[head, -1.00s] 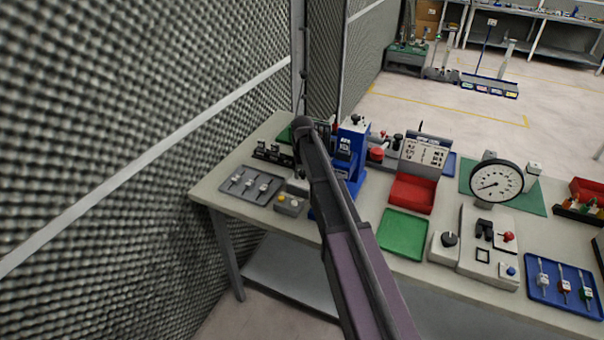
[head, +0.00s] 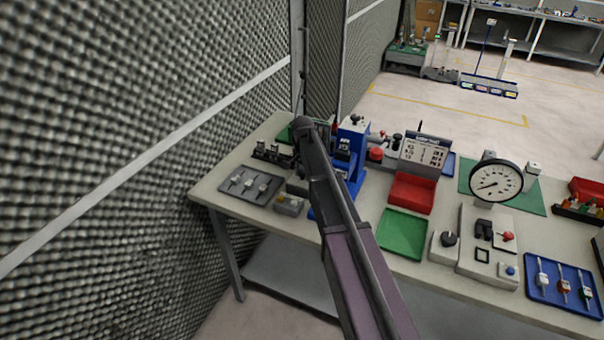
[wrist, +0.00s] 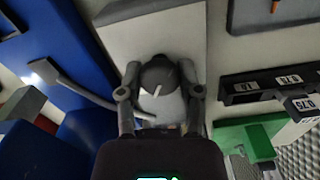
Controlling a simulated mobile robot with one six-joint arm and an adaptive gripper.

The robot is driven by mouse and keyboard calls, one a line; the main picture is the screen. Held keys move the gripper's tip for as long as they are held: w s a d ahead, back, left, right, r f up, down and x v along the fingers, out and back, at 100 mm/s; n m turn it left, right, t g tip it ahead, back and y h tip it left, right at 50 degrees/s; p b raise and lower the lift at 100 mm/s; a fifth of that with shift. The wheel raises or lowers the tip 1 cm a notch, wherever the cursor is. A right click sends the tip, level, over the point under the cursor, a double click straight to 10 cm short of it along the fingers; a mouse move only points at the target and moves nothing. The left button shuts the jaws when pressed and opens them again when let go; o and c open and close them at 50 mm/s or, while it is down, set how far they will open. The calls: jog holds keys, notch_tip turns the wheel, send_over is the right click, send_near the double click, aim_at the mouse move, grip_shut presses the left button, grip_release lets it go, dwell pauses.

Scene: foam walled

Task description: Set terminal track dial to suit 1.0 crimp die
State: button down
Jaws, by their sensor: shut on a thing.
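The terminal track dial (wrist: 156,74) is a dark round knob with a white pointer line, on a pale grey plate (wrist: 175,30) in the wrist view. The pointer leans up and to the left. My gripper (wrist: 160,92) is shut on the dial, one finger on each side. Any scale marks around it cannot be read. A black die rack (wrist: 265,87) with small number labels lies to the right; one die block (wrist: 302,103) seems to read 0.75. In the head view the blue press (head: 352,155) stands behind my arm, which hides the dial and gripper.
A grey tray (head: 250,184) with several tools and a small grey box (head: 289,204) lie left of my arm. A red bin (head: 412,192), a green tray (head: 403,233) and a dial gauge (head: 495,183) stand right. A foam wall (head: 120,130) closes the left side.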

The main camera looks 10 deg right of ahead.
jog(key=shift+m, duration=1.6)
jog(key=shift+c, duration=1.3)
grip_release()
jog(key=shift+a, duration=0.1)
